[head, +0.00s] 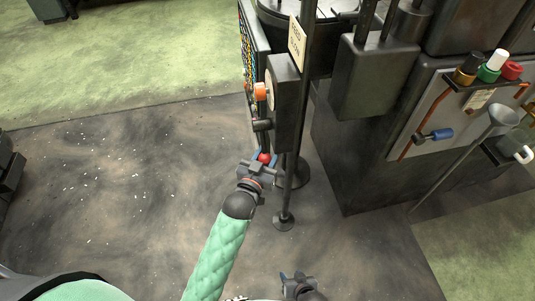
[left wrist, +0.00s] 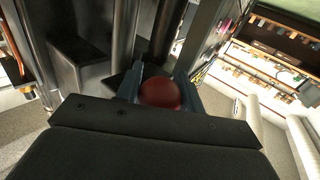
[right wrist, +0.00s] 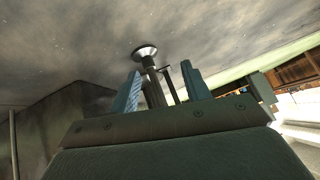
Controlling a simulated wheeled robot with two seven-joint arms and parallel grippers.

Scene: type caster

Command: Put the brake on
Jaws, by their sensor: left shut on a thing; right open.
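A red ball knob (head: 264,157) is beside the dark machine's upright post, low on its left side. My left gripper (head: 261,163) is shut on this knob, with its blue fingers on either side of it. The left wrist view shows the red knob (left wrist: 160,93) between the fingers. Any lever behind the knob is hidden. My right gripper (head: 296,280) is open and empty at the bottom of the head view, above the floor. Its spread fingers (right wrist: 168,88) show in the right wrist view.
A dark post with a round foot (head: 283,221) stands close to my left gripper. An orange knob (head: 262,91) is on the machine above it. At right, a cabinet panel holds black, white and red caps (head: 511,70) and a blue-handled valve (head: 440,134).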

